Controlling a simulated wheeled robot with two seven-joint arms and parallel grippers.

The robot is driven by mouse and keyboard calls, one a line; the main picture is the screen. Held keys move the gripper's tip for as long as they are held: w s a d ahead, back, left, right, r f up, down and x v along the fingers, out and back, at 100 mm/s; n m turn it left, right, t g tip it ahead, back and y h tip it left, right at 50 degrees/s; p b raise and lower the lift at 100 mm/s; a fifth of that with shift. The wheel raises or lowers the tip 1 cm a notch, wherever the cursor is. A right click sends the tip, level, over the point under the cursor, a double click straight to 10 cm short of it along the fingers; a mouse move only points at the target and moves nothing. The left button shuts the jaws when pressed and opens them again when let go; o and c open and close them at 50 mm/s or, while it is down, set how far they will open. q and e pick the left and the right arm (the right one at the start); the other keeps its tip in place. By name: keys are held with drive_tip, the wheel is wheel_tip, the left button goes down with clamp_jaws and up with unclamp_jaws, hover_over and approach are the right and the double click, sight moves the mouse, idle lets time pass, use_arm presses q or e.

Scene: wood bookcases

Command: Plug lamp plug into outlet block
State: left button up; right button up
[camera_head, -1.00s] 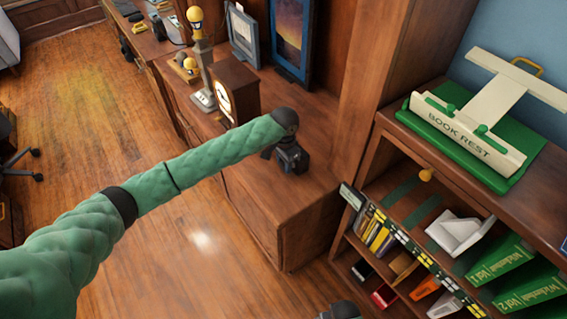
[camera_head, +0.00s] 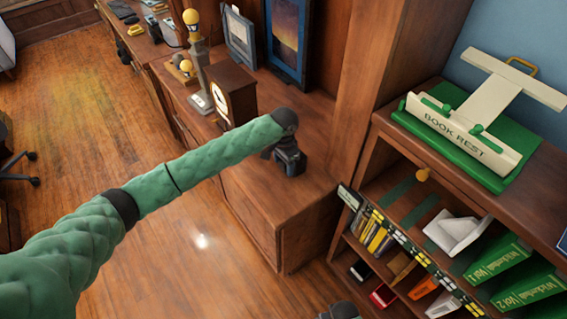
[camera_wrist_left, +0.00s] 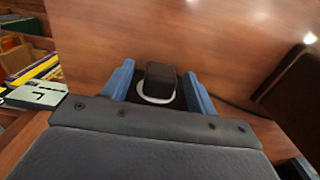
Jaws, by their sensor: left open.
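My left gripper (camera_head: 290,160) is low over the brown cabinet top, its arm coming in from the left. In the left wrist view its two blue fingers (camera_wrist_left: 158,90) are apart, one on each side of a small dark block (camera_wrist_left: 161,76) with a pale ring at its base. I cannot tell whether this block is the lamp plug or the outlet block, nor whether the fingers touch it. A dark cord (camera_wrist_left: 232,106) runs to the right beside it. A grey post lamp (camera_head: 198,65) with a yellow globe stands further back on the cabinet.
A wooden clock (camera_head: 233,94) stands between the lamp and my gripper. Picture frames (camera_head: 287,40) lean behind. At right, a bookcase (camera_head: 375,150) holds books and a green-and-white book rest (camera_head: 465,130). The cabinet top (camera_head: 315,185) right of my gripper is clear.

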use_arm(q)
wheel_tip(320, 180, up, 6)
drive_tip(key=shift+r+b, duration=0.15)
drive_tip(key=shift+b, duration=0.9)
drive_tip(key=shift+r, duration=0.7)
use_arm(e)
drive_tip(key=shift+f, duration=1.2)
